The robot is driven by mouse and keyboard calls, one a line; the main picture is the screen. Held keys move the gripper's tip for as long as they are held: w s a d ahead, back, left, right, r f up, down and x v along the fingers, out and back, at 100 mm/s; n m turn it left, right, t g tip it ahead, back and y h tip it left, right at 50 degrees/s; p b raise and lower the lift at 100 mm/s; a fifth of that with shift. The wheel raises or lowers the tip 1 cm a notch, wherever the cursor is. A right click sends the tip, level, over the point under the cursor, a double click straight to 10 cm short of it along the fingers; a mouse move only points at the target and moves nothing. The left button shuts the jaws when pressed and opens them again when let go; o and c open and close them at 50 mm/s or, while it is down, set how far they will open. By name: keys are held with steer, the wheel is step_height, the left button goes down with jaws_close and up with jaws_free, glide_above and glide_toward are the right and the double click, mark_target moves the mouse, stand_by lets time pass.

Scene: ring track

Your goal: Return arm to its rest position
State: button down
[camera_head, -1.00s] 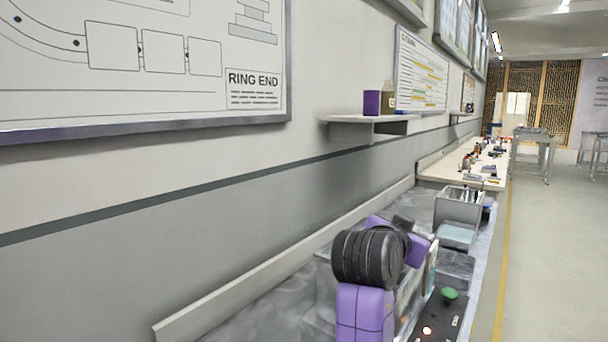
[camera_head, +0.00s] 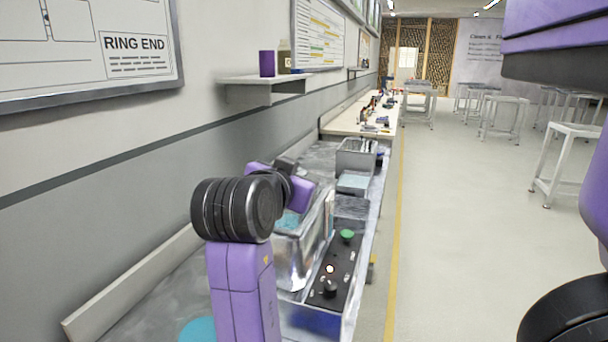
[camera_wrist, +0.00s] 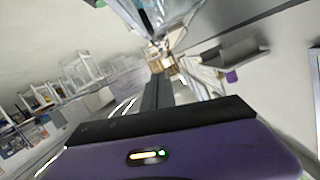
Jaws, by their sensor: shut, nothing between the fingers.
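My gripper (camera_wrist: 158,92) shows in the wrist view as two dark fingers close together, with nothing between them. They stand out from the purple hand with a small lit strip at the bottom of the picture. In the head view my purple and black arm (camera_head: 240,260) rises in front of the bench at lower middle and bends to the right at a ribbed black joint. I cannot make out the fingertips there. More purple and black parts of mine fill the right edge.
A grey bench (camera_head: 150,290) runs along the left wall, with a clear box (camera_head: 300,250), a black control panel (camera_head: 335,272) with a green button (camera_head: 347,236) and a grey bin (camera_head: 357,157). A wall shelf (camera_head: 265,84) holds a purple container (camera_head: 267,63). The floor (camera_head: 460,210) at right is open.

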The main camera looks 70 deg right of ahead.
steer(key=shift+v, duration=0.85)
